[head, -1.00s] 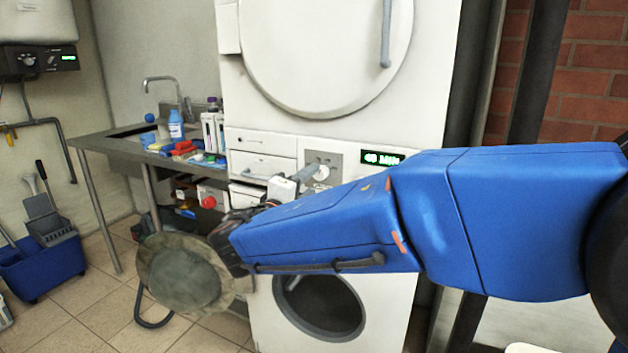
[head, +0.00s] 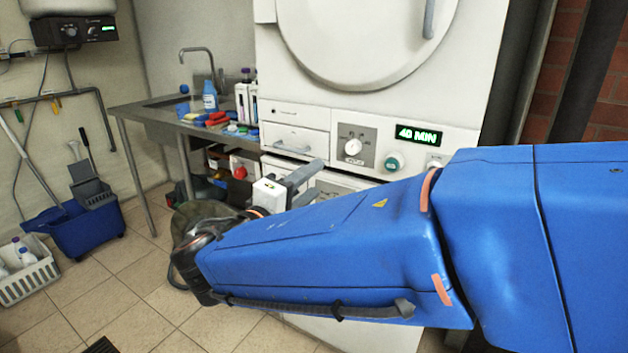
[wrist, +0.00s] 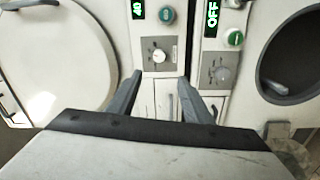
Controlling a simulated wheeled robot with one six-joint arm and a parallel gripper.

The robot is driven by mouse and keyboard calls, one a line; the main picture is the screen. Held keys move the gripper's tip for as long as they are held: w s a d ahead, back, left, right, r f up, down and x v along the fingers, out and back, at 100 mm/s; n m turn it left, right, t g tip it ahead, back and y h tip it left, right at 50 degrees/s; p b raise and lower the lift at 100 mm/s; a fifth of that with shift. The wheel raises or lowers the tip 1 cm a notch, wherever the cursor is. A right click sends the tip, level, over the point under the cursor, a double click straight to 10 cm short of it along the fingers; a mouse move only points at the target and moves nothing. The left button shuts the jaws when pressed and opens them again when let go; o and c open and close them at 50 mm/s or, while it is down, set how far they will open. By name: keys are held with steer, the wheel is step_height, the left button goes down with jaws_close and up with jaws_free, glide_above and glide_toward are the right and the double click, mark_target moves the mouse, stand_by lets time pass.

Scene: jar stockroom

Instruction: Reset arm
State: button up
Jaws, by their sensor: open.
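My blue arm (head: 330,250) reaches from the right edge across the lower part of the head view. My gripper (head: 318,180) is at its far end, with a white body and grey fingers in front of the white machine's drawers. In the wrist view my gripper (wrist: 158,88) shows two grey fingers spread apart with nothing between them. A control panel with a dial and pale drawer fronts lie beyond the fingers. I cannot tell the exact distance to them.
The white stacked machine (head: 380,105) has a lit display (head: 418,135). A steel sink table (head: 150,113) with bottles stands left of it. A blue bucket (head: 85,228) and white crate (head: 28,275) are on the floor at left. Tiled floor between is open.

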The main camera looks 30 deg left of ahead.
stand_by(0.4)
steer(key=w+d+f+m+g+h, duration=0.2)
steer(key=w+d+g, duration=0.1)
steer(key=d, duration=0.9)
steer(key=w+d+f+m+g+h, duration=0.2)
steer(key=w+d+g, duration=0.1)
steer(key=d, duration=0.9)
steer(key=w+d+f+m+g+h, duration=0.2)
steer(key=w+d+g, duration=0.1)
steer(key=d, duration=0.9)
steer(key=s+d+f+m+g+y, duration=0.2)
steer(key=s+d+f+m+g, duration=0.15)
steer(key=s+d, duration=0.5)
steer(key=s+d+f+m+g+y, duration=0.2)
steer(key=s+d+f, duration=0.3)
steer(key=d, duration=0.6)
steer(key=s+d+f+m+y, duration=0.1)
steer(key=s+f+m+y, duration=0.2)
steer(key=s, duration=0.4)
steer(key=shift+s+f+m+t, duration=0.15)
steer(key=shift+f+m+t, duration=0.05)
steer(key=shift+m+t, duration=0.2)
